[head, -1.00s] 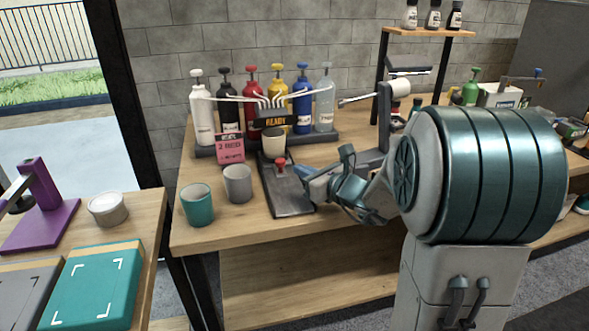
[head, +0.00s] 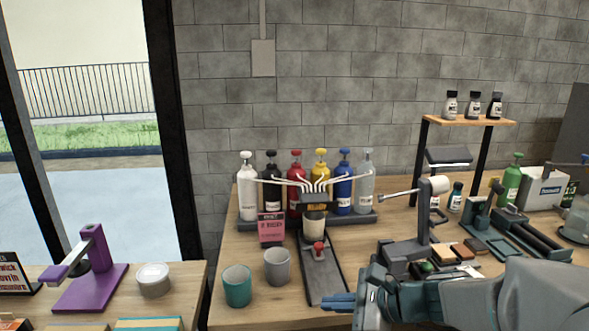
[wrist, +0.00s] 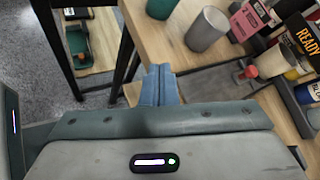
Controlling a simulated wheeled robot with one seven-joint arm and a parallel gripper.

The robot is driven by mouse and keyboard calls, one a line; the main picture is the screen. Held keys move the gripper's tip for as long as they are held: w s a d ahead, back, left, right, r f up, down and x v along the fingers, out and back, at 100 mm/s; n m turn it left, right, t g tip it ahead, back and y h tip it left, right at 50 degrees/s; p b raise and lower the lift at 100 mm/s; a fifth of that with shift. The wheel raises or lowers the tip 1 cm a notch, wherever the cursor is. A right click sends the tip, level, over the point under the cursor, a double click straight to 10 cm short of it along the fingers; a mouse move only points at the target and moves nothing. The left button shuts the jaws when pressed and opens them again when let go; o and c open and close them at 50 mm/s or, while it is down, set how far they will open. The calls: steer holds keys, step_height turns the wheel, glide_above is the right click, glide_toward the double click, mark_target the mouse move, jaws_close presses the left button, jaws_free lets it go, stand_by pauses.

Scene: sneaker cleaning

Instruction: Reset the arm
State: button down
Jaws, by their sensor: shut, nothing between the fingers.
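My gripper (head: 340,302) is low at the front edge of the bench in the head view, its blue fingers pointing left. In the wrist view the fingers (wrist: 160,84) are together with nothing between them. The gripper is apart from the dark dispenser base (head: 321,272) with the red knob (head: 318,248), which is behind it. A teal cup (head: 237,287) and a grey cup (head: 277,267) stand to the left of the fingers. A cream cup (head: 314,225) stands under the dispenser spouts.
Several pump bottles (head: 296,190) stand in a row behind the spouts, with a pink card (head: 271,228) in front. A grey stand (head: 405,252) with a white roller is right of the dispenser. A purple stand (head: 92,275) and a round tin (head: 153,280) are on the left table.

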steer(key=s+r+n+g+h+p, duration=0.35)
steer(key=s+n+p, duration=0.25)
steer(key=s+n, duration=0.35)
steer(key=s+d+r+n+h+p, duration=0.2)
steer(key=d+r+n+h+p, duration=0.2)
steer(key=n, duration=0.5)
steer(key=d+r+h, duration=0.1)
steer(key=d+h, duration=0.1)
steer(key=h, duration=0.1)
steer(key=shift+d, duration=0.2)
